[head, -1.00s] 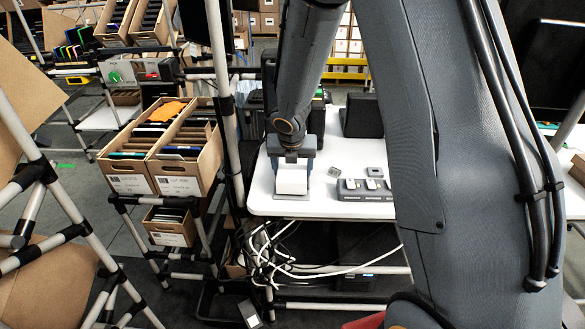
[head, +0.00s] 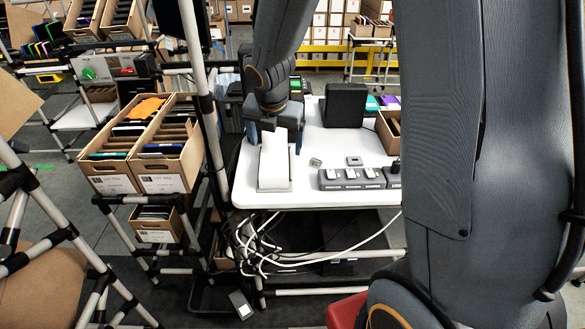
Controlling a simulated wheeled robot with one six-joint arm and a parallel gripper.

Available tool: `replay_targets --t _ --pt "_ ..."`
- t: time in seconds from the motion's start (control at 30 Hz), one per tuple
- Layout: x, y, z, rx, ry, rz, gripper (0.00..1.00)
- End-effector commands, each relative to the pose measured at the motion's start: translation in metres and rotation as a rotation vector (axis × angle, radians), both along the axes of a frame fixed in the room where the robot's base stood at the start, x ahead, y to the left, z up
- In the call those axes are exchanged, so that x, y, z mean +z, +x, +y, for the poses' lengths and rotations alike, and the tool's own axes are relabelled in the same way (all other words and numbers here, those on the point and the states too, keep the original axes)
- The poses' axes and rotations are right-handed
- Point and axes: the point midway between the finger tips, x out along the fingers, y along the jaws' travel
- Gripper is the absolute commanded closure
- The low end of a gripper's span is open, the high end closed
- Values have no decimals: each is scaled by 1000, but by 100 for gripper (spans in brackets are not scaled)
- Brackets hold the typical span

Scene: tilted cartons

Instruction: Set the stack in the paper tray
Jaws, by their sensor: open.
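The white paper stack (head: 274,165) is in the grey paper tray (head: 274,189) near the front left of the white table, with the tray's rim showing around its front and sides. My gripper (head: 275,138) is open at the far end of the stack. One finger shows on the left of the stack and one on the right, with a gap visible at the right. The stack's far end is partly hidden by my gripper, and I cannot tell whether a finger still touches it.
A grey power strip (head: 352,181) lies right of the tray, with small grey items (head: 316,162) behind it. A dark monitor-like box (head: 345,105) stands farther back. A rack post (head: 205,110) rises close to the table's left edge. Cartons of files (head: 165,150) tilt on the rack beyond.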

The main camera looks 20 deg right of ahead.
Motion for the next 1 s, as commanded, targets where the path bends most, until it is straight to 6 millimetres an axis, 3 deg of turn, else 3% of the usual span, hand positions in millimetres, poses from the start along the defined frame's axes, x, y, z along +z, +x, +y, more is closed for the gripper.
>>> replay_targets --t 0.4,0.7,0.83,1.0 --pt "4 -98 -12 -1249 420 -29 13" --pt "2 -163 -11 -2118 626 -54 13" --pt "2 -179 -10 -2349 667 -65 13" --pt "1 -187 -8 -2467 684 -71 13"
